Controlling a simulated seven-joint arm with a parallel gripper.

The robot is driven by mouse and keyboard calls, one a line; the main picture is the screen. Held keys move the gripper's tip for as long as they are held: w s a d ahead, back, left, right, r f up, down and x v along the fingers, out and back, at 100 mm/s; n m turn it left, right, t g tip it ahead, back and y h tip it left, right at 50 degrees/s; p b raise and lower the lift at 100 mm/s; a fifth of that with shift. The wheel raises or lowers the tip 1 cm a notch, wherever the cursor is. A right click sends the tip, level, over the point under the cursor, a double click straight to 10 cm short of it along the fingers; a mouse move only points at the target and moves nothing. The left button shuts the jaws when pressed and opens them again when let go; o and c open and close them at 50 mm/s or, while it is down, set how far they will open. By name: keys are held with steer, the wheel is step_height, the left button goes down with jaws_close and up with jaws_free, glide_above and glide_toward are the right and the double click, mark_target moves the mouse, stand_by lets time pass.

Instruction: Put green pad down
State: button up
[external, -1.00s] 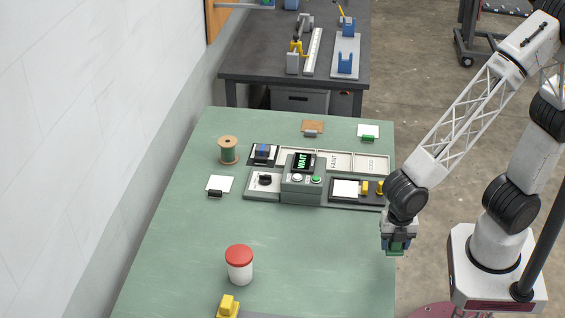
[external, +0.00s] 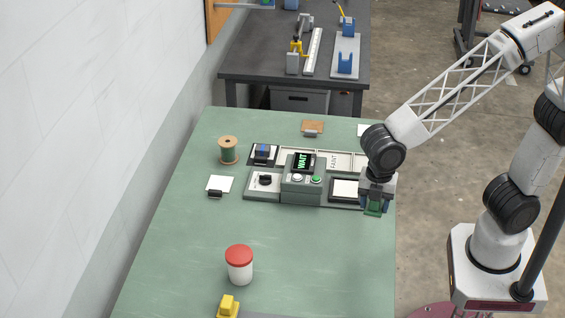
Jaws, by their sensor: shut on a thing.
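My gripper (external: 375,208) is at the right end of the press, near the table's right edge. It is shut on the green pad (external: 374,209), which shows as a small green piece between the fingers. I cannot tell whether the pad touches anything below. The press (external: 301,197) is a grey unit with a screen reading WAIT, a green button and a dark knob. A white sheet lies in its dark right-hand tray (external: 345,189), partly hidden by my gripper.
A jar with a red lid (external: 239,264), a thread spool (external: 228,150), a white card with a black clip (external: 219,184), a brown card (external: 313,127) and a yellow object (external: 228,307) are on the green table (external: 310,250). The front middle is clear.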

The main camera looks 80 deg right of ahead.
steer(key=w+d+m, duration=0.4)
steer(key=w+d, duration=0.4)
steer(key=d, duration=0.3)
steer(key=w+d+m, duration=0.4)
steer(key=w+d, duration=0.3)
steer(key=d, duration=0.4)
steer(key=w+d+m, duration=0.3)
steer(key=d+m, duration=0.5)
steer(key=d, duration=2)
steer(key=f, duration=1.1)
steer(key=shift+w+d+f, duration=0.2)
steer(key=shift+d+f, duration=0.05)
steer(key=w+d, duration=0.2)
steer(key=w, duration=0.3)
steer(key=w+d+f, duration=0.1)
steer(key=w+d, duration=0.1)
steer(key=w, duration=0.2)
steer(key=w+d, duration=0.2)
steer(key=w, duration=0.3)
steer(key=shift+w+d+f, duration=0.25)
steer(key=shift+w+d, duration=0.05)
